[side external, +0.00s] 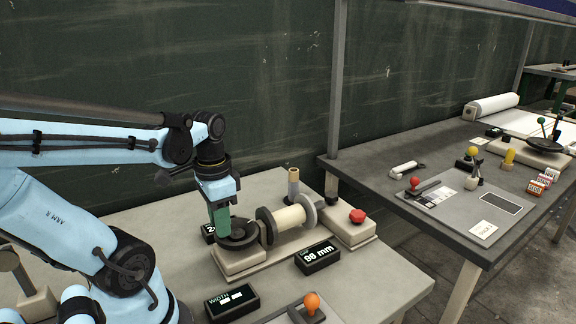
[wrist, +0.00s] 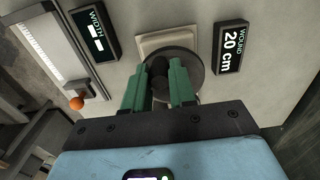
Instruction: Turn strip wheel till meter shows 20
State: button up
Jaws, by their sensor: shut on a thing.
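The strip wheel (side external: 243,240) is a dark round disc on a pale block, with a dark upright knob (wrist: 159,72) that shows in the wrist view. My gripper (side external: 222,230) points down at the wheel from above. In the wrist view its green fingers (wrist: 160,80) are closed on either side of the knob, and the wheel (wrist: 192,65) shows behind them. The black WOUND meter (wrist: 231,48) reads 20 cm in the wrist view. In the side view that meter (side external: 208,233) is mostly hidden behind my gripper.
A pale spool with grey flanges (side external: 287,219) stands right beside the wheel. A meter (side external: 318,257) reads 98 mm. A WIDTH display (side external: 232,302) and an orange-knobbed lever (side external: 312,302) lie at the front. A red button (side external: 357,216) is at the back right.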

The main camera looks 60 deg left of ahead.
jog(key=shift+s+a, duration=0.1)
jog(key=shift+a, duration=0.35)
jog(key=o, duration=0.9)
jog(key=shift+o, duration=0.2)
jog(key=shift+r, duration=3)
